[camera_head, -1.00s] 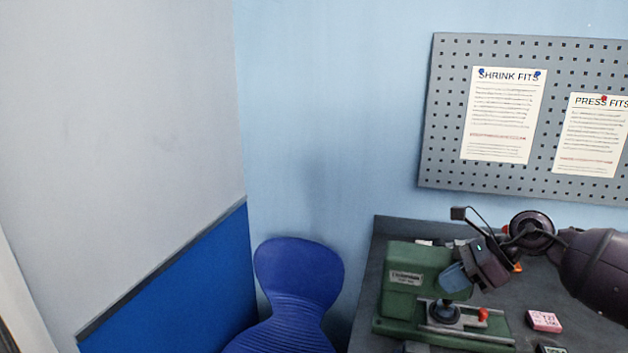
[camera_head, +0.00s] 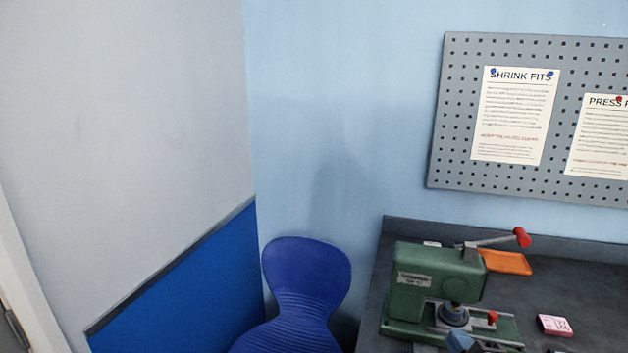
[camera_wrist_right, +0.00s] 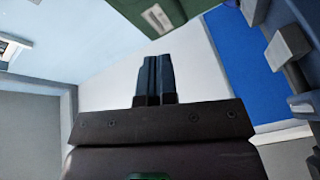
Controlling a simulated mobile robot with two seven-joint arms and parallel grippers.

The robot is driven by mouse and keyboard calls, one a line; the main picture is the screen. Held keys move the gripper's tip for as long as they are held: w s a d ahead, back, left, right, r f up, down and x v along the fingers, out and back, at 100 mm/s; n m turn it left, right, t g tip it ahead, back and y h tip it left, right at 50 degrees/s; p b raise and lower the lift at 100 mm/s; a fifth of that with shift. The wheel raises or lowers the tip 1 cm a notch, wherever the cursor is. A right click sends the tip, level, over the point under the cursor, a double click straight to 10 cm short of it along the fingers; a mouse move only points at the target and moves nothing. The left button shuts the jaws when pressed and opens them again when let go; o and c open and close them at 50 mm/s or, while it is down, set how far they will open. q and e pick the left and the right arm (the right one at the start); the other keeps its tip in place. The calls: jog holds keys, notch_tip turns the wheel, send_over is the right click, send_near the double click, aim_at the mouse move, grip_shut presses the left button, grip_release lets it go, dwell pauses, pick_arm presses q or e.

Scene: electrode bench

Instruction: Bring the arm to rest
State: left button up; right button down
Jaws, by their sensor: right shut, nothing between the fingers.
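My right gripper (camera_head: 457,341) shows only in part at the bottom edge of the head view, in front of the base of the green press. In the right wrist view its two dark fingers (camera_wrist_right: 155,79) are together with nothing between them. The green press (camera_head: 424,281) stands on the dark bench with its red-knobbed lever pointing right. A green body (camera_wrist_right: 160,10) is also at the top of the wrist view, beyond the fingertips. Most of my right arm is outside the head view. My left gripper is in neither view.
A dark bench (camera_head: 590,285) holds an orange tray (camera_head: 507,263) behind the press and a pink box (camera_head: 555,325) at right. A blue chair (camera_head: 305,275) stands left of the bench. A pegboard (camera_head: 455,120) with two sheets hangs above.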

jog(key=s+d+f+m+g+h, duration=0.1)
jog(key=s+f+m+g, duration=0.4)
jog(key=s, duration=0.4)
jog(key=s+d+f+m+g+h, duration=0.1)
jog(key=s+f+m+g, duration=0.35)
jog(key=s, duration=0.35)
jog(key=s+d+f+m+g+h, duration=0.1)
jog(key=s+f+m+g, duration=0.4)
jog(key=s, duration=0.4)
jog(key=w+f+t+y, duration=0.1)
jog(key=w+f+t, duration=0.6)
jog(key=f, duration=0.3)
jog(key=shift+w+a+t, duration=0.15)
jog(key=shift+t, duration=0.5)
jog(key=shift+n, duration=0.25)
